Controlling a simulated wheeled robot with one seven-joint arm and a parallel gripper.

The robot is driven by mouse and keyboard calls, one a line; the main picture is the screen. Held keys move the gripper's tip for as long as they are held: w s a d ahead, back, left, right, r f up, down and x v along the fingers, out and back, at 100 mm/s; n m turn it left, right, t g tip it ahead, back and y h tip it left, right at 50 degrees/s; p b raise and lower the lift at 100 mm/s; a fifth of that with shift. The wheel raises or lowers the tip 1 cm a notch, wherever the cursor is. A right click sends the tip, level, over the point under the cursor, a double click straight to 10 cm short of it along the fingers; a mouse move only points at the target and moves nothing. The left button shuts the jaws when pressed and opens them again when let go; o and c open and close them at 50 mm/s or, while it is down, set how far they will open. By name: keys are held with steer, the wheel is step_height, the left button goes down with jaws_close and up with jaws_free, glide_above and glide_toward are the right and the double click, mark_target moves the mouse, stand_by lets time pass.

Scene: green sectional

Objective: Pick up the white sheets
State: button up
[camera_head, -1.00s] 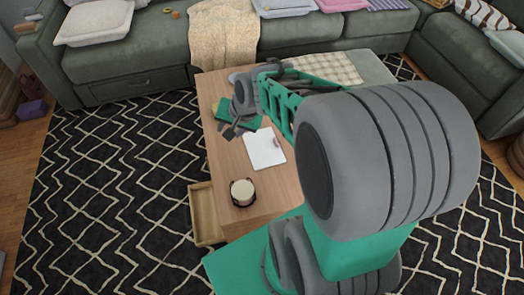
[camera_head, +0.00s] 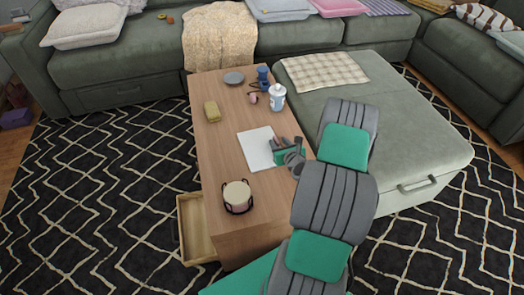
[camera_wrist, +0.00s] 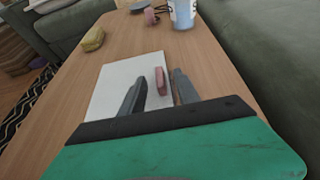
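The white sheets (camera_head: 257,150) lie flat on the wooden coffee table, near its middle. They also show in the wrist view (camera_wrist: 112,84), beyond and partly behind my fingers. A small pink item (camera_wrist: 160,80) lies on or over their right edge. My gripper (camera_head: 286,144) is at the right edge of the sheets in the head view and covers part of them. In the wrist view my gripper (camera_wrist: 158,88) has its two fingers apart with nothing held between them. How high the fingertips are above the sheets is hard to tell.
An open drawer (camera_head: 193,230) juts out at the left. A green ottoman (camera_head: 400,130) stands close on the right.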

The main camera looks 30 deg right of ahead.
steer(key=shift+x, duration=0.85)
steer(key=shift+s, duration=0.1)
jaws_close()
stand_by(0.6)
